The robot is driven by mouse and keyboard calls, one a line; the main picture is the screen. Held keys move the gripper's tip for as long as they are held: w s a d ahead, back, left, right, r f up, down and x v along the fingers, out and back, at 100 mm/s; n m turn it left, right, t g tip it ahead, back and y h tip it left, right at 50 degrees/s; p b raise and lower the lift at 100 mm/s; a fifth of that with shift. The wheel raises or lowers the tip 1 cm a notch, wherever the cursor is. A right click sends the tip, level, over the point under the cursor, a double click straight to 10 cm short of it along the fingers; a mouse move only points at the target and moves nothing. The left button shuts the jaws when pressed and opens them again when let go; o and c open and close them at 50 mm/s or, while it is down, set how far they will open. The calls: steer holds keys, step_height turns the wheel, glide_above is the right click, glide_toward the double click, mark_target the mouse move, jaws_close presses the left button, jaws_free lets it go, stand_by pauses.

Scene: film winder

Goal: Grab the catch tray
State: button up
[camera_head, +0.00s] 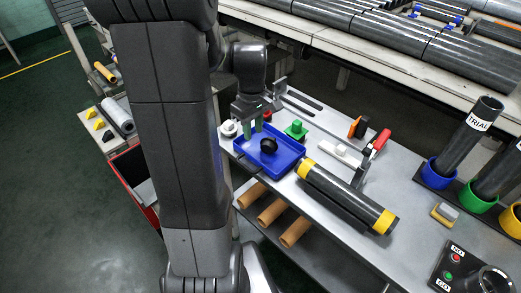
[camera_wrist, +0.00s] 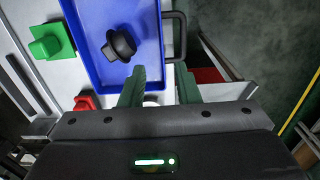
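The blue catch tray (camera_head: 287,160) lies on the grey bench near its left edge. A black knob-like part (camera_head: 269,145) rests inside it. My gripper (camera_head: 252,127) points down at the tray's far left side. The left finger overlaps the tray's near corner in the picture. I cannot tell whether either finger touches the tray.
A green block (camera_head: 296,129) stands just behind the tray. A red part (camera_wrist: 84,102) and a white knob (camera_head: 229,128) sit close to the gripper. A dark loop handle (camera_wrist: 181,38) shows beside the rim.

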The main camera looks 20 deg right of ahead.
glide_toward(253, 155)
steer(key=s, duration=0.2)
steer(key=s+a, duration=0.1)
steer(key=shift+s+f, duration=0.1)
steer(key=shift+f, duration=0.2)
steer(key=shift+a+f+p, duration=0.1)
steer(key=shift+f+p, duration=0.4)
steer(key=shift+f, duration=2.3)
jaws_close()
